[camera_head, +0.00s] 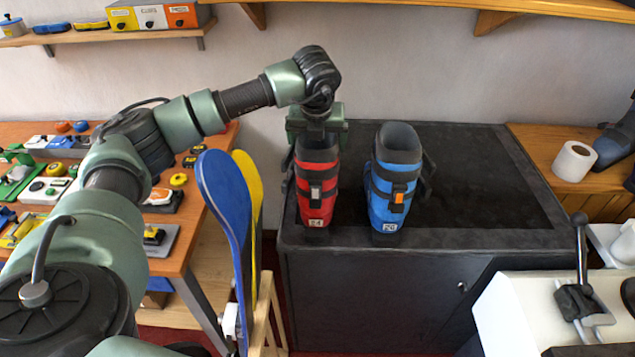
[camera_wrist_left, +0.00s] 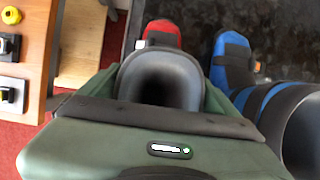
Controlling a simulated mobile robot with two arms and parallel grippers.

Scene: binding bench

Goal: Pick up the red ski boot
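The red ski boot (camera_head: 317,185) stands upright on the dark bench top near its left front corner. My left gripper (camera_head: 317,135) is at the top of this boot, with its fingers on either side of the cuff. In the left wrist view, the boot's grey open cuff (camera_wrist_left: 160,78) and red toe (camera_wrist_left: 162,33) show between the green fingers (camera_wrist_left: 160,95). I see no clear gap beside the cuff, but whether the fingers press on it cannot be told. My right gripper is not in view.
A blue ski boot (camera_head: 394,190) stands close to the right of the red one. Blue and yellow skis (camera_head: 228,205) stand left of the bench (camera_head: 480,190). A wooden shelf (camera_head: 420,8) hangs above. The bench's right part is clear.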

